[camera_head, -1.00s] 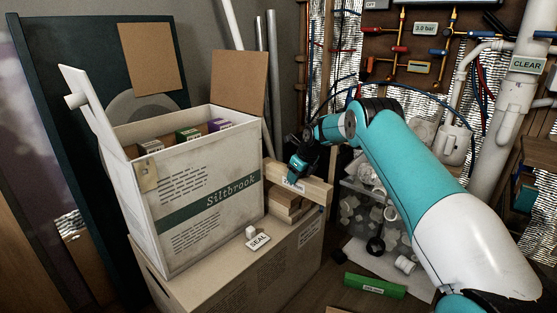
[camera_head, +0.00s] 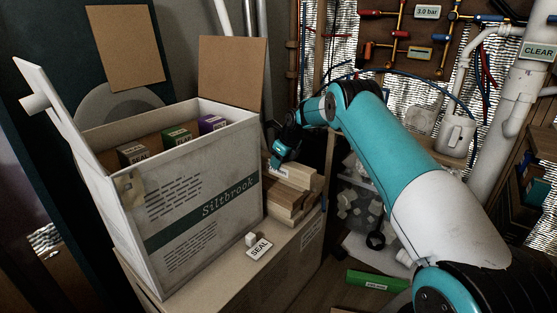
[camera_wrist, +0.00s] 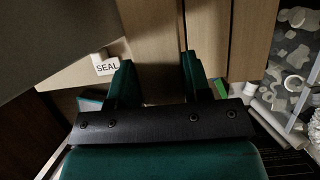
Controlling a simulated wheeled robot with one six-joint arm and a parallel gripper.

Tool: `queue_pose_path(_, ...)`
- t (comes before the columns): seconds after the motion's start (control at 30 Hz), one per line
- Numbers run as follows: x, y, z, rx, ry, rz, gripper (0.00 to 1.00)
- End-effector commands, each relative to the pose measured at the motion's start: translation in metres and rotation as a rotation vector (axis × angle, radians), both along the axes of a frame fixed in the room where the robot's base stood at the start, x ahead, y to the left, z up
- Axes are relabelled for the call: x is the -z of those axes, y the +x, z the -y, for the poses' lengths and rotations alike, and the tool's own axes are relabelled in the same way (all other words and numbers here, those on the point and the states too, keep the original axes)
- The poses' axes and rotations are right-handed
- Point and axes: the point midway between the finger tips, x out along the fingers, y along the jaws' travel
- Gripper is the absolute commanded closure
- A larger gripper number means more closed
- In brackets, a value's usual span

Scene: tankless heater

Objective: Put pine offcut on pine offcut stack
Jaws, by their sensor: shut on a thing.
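A pale pine offcut (camera_head: 300,176) with a small label is in my gripper (camera_head: 277,160). It lies along the top of the pine offcut stack (camera_head: 284,211) in the head view, right of the white box. Whether it rests on the stack or hangs just above it, I cannot tell. In the wrist view, my gripper (camera_wrist: 160,80) has one finger on each side of the held offcut (camera_wrist: 149,35). Other wood surfaces (camera_wrist: 208,35) show to its right. The stack stands on a cardboard box (camera_head: 285,255); its rear is hidden.
The open white Siltbrook box (camera_head: 190,205) stands close left of the stack, holding several small cartons. A SEAL card (camera_head: 259,248) lies in front. A clear bin of fittings (camera_head: 352,205) stands to the right. A green block (camera_head: 377,281) lies lower right.

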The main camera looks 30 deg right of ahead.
Motion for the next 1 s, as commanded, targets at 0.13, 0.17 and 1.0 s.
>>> queue_pose_path(0.13,-0.002,0.001,0.000,-0.001,-0.001,0.002,0.89)
queue_pose_path(0.17,-0.002,0.001,0.000,-0.001,0.000,0.003,0.89)
queue_pose_path(1.0,0.058,0.002,-0.002,-0.003,0.002,0.010,0.89)
